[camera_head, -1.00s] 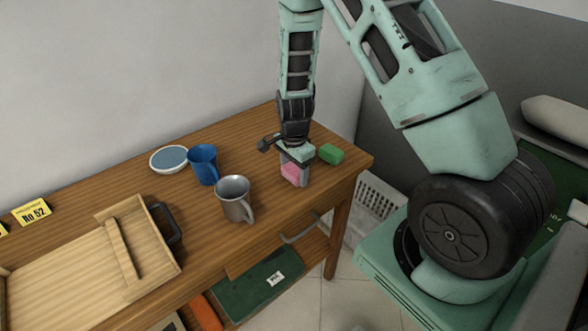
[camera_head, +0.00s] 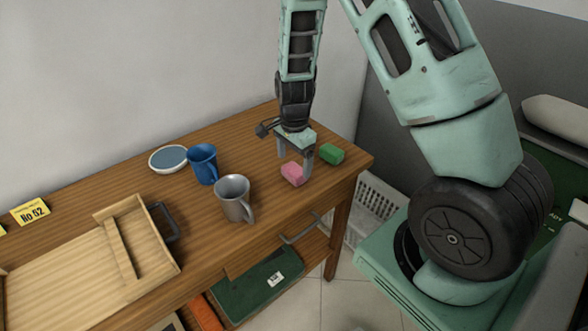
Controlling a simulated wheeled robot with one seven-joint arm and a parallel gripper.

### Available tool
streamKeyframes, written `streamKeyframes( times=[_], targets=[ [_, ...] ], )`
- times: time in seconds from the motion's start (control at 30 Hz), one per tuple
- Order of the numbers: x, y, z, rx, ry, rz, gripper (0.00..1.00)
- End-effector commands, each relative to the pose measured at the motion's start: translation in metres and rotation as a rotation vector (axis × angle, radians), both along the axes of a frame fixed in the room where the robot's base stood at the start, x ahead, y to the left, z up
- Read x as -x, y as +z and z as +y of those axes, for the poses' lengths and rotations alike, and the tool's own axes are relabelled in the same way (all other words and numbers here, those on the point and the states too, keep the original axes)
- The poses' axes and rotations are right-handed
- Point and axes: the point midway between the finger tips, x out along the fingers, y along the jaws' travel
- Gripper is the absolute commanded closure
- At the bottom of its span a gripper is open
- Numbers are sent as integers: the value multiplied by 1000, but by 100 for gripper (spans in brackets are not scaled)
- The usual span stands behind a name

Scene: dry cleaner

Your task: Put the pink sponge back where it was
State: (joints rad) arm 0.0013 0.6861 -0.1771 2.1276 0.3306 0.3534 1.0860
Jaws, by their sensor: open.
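The pink sponge (camera_head: 292,174) lies on the wooden table near its right end. My gripper (camera_head: 295,163) is open above and just behind the sponge, with its fingers pointing down. The fingertips look apart from the sponge, one at its upper left and one at its right. A green sponge (camera_head: 331,153) lies on the table to the right of the gripper.
A grey metal mug (camera_head: 233,198), a blue mug (camera_head: 203,164) and a shallow blue-and-white dish (camera_head: 169,159) stand to the left. A wooden tray (camera_head: 112,262) with a dark handle lies further left. The table's right edge (camera_head: 371,161) is close to the green sponge.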

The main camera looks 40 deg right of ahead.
Motion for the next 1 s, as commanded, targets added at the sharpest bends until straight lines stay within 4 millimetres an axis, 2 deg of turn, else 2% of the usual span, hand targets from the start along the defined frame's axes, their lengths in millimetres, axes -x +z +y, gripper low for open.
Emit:
streamKeyframes(
  times=[0.1, 0.3, 0.47, 0.53, 0.57, 0.63, 0.73, 0.8, 0.9, 1.0],
  targets=[
    [-1, 26, 0, 1, 2, -6, 16],
    [-1, 62, 0, 0, 2, -4, 16],
    [0, 76, 1, -1, 4, -1, 16],
    [2, 82, 11, -10, 49, -3, 16],
    [4, 86, 20, -19, 89, -3, 16],
    [14, 96, 52, -46, 248, -9, 16],
    [46, 120, 120, -94, 626, -28, 16],
    [82, 137, 166, -115, 956, -44, 16],
    [139, 156, 212, -113, 1409, -63, 16],
    [189, 167, 234, -87, 1786, -70, 16]
  ],
)
